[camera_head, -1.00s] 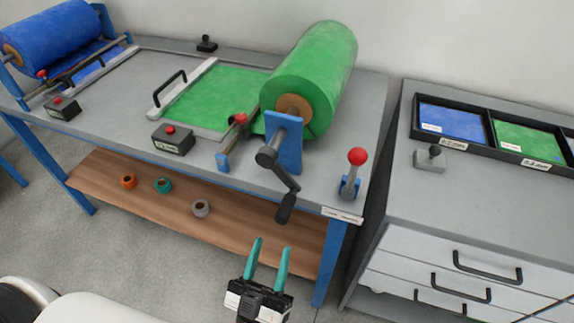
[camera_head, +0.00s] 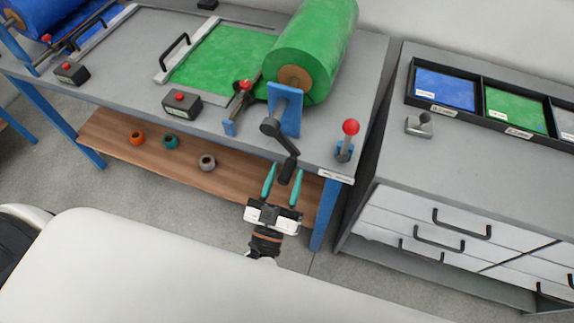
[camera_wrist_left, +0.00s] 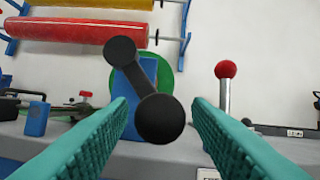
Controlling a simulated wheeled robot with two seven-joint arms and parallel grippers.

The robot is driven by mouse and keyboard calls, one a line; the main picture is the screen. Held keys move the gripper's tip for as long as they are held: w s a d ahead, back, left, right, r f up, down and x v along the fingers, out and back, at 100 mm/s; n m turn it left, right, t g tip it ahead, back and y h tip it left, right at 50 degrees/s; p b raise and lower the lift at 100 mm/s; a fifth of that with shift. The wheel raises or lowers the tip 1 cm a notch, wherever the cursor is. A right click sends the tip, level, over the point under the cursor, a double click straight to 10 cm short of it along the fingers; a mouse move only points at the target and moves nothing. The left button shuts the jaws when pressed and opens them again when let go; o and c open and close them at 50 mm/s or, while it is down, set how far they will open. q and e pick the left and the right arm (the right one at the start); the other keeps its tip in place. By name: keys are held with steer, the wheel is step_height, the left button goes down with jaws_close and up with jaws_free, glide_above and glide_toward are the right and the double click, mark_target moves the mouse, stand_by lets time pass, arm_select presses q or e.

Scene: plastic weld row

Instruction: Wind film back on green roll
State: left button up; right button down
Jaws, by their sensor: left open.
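The green roll (camera_head: 318,48) lies on its blue bracket (camera_head: 288,112) at the right of the bench. Green film (camera_head: 222,60) lies flat on the bench left of the roll. A black crank with a handle (camera_head: 289,168) hangs down from the roll's near end. My left gripper (camera_head: 283,186) is open, its teal fingers on either side of the crank handle's lower end. In the left wrist view the round handle end (camera_wrist_left: 160,118) faces the camera between the two fingers, apart from both. My right gripper is not in view.
A red-knobbed lever (camera_head: 350,128) stands right of the crank. A control box with a red button (camera_head: 181,104) is at the bench's front edge. A drawer cabinet (camera_head: 440,190) stands to the right. Several coloured rings lie on the wooden lower shelf (camera_head: 110,137).

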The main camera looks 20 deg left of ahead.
arm_select(q)
steer(key=shift+x, duration=0.95)
steer(key=shift+c, duration=0.3)
jaws_close()
